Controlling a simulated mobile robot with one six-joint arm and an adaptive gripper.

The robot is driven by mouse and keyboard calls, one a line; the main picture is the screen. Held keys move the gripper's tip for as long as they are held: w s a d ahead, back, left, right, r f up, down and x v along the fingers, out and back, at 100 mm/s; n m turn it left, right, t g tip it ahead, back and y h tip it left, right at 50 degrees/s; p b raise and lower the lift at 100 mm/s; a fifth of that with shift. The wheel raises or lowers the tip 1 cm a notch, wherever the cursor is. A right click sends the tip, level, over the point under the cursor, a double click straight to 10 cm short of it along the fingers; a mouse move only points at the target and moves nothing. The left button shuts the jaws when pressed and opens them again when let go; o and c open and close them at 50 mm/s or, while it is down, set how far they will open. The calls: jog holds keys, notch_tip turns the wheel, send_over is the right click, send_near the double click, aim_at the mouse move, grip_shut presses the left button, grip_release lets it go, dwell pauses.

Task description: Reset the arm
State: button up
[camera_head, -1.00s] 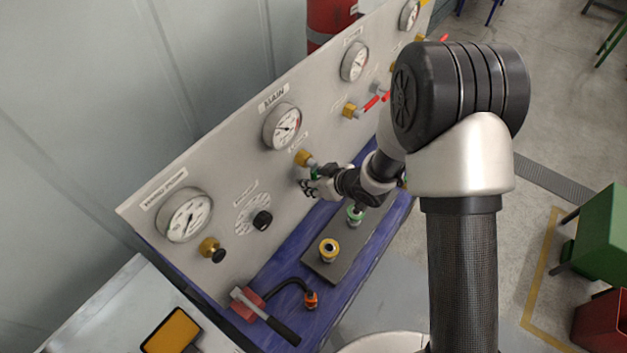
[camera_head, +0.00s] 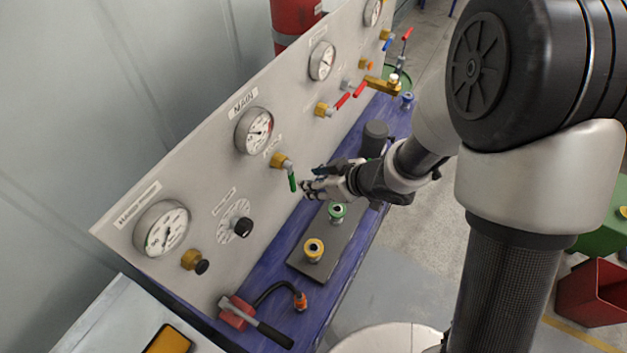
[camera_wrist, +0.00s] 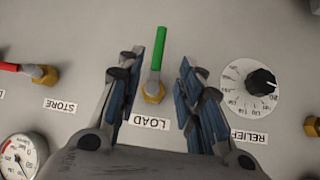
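My gripper (camera_head: 308,190) is in front of the upright grey panel in the head view, just right of the green-handled LOAD valve (camera_head: 291,180). In the wrist view my gripper (camera_wrist: 158,95) has its two blue-padded fingers spread wide with nothing between them. The green handle (camera_wrist: 160,48) shows beyond and between the fingers, apart from them, with its brass fitting (camera_wrist: 153,92) and the LOAD label (camera_wrist: 150,122) near it. In the head view the green handle points down.
The panel carries gauges such as the MAIN gauge (camera_head: 254,131), a black relief knob (camera_head: 242,227) and red-handled valves (camera_head: 343,100). Below, the blue bench holds a plate with a yellow-ringed fitting (camera_head: 314,249) and a green-ringed fitting (camera_head: 338,211), plus a red-headed hammer (camera_head: 255,321).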

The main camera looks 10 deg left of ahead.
dwell(0.3)
jog(key=w+d+r+m+t+h+b, duration=0.25)
jog(key=w+d+h+b, duration=0.2)
jog(key=d, duration=0.35)
jog(key=s+d+r+m+t+h+b, duration=0.15)
jog(key=s+d+m+h+b, duration=0.25)
jog(key=d+b, duration=0.55)
jog(key=s+d+f+m+g+b, duration=0.2)
jog(key=s+b, duration=0.1)
jog(key=s, duration=0.7)
jog(key=s+d+f+m+g+b, duration=0.1)
jog(key=s+d+f+m+b, duration=0.1)
jog(key=s, duration=0.8)
jog(key=shift+s+d+m+g+y+b, duration=0.35)
jog(key=shift+s+m+g+b, duration=0.05)
jog(key=shift+m+b, duration=0.25)
jog(key=shift+f, duration=0.1)
